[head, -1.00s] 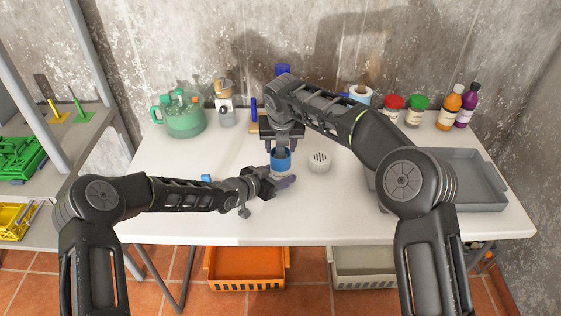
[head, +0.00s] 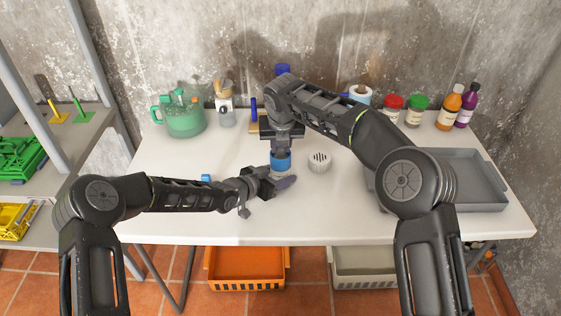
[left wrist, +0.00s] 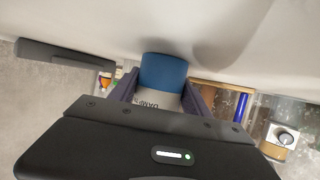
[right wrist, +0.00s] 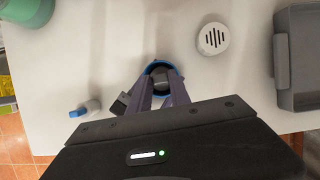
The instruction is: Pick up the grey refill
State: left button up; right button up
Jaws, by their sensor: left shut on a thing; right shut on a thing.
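The grey refill (right wrist: 165,78) shows as a dark grey round piece inside a blue ring in the right wrist view. My right gripper (right wrist: 160,88) comes down from above with its fingers close together, shut on it. The blue and white tub (head: 280,160) around it stands near the middle of the table. In the left wrist view the tub shows a blue band (left wrist: 163,73) and a pale label with the letters "DAMP". My left gripper (head: 277,182) is shut on the tub's pale part from the front left. The refill's lower part is hidden.
A white slotted round piece (head: 319,161) lies just right of the tub. A grey tray (head: 475,205) fills the table's right end. A green jug (head: 185,121), jars and bottles line the back. A small blue-topped item (right wrist: 86,108) lies at left. The table's front left is clear.

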aim_at(281, 159)
grip_shut()
dwell(0.6)
dwell(0.4)
notch_tip(281, 159, up, 10)
dwell(0.5)
dwell(0.3)
pick_arm(q)
jog(key=o, duration=1.6)
